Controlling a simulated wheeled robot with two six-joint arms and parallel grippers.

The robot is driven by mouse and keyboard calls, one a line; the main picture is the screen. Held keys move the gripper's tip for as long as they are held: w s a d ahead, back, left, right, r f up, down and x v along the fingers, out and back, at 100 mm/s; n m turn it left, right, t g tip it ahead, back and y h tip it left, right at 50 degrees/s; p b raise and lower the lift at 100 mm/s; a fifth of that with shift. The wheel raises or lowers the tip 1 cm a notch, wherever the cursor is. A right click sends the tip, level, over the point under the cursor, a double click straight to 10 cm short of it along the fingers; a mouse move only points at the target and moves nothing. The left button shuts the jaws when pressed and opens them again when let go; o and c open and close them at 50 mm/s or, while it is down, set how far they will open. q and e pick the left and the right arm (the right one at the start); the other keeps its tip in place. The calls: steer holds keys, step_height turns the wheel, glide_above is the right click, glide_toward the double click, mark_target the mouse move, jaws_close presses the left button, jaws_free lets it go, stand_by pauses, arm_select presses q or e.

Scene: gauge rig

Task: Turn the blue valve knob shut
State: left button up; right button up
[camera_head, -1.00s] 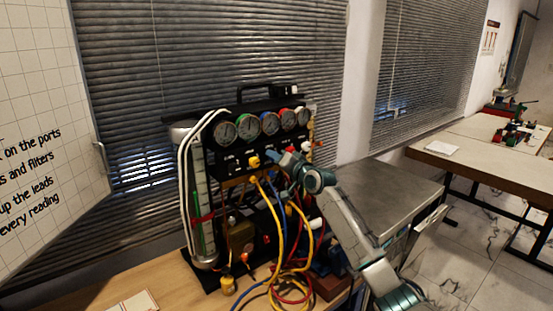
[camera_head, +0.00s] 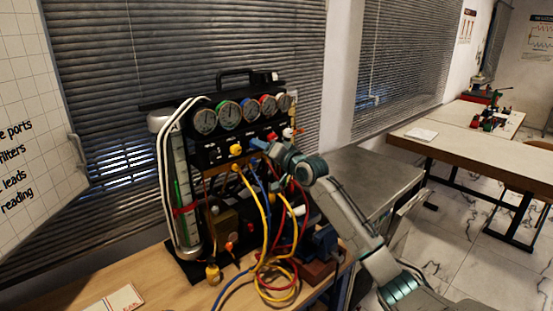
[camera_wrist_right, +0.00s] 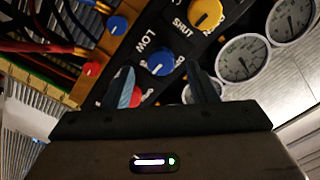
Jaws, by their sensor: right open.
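The blue valve knob (camera_wrist_right: 160,62) sits on the black panel by the word LOW in the right wrist view. My right gripper (camera_wrist_right: 162,80) is open, its two fingers pointing at the panel on either side of the knob's near edge. I cannot tell whether they touch it. In the head view my right gripper (camera_head: 267,148) is at the rig's front, just right of the yellow knob (camera_head: 237,149); the blue knob is hard to tell from the fingers there. A smaller blue knob (camera_wrist_right: 117,25) is on an orange-brown bar. My left gripper is not in view.
The yellow knob (camera_wrist_right: 206,14) and a red knob (camera_wrist_right: 135,97), partly hidden by a finger, flank the blue one. Several gauges (camera_head: 229,114) line the rig's top. Yellow, red and blue hoses (camera_head: 266,215) hang below. A grey metal cabinet (camera_head: 372,175) stands right.

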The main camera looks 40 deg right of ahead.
steer(key=s+b, duration=0.2)
steer(key=s, duration=0.5)
steer(key=shift+s+d, duration=0.15)
steer(key=shift+d, duration=0.1)
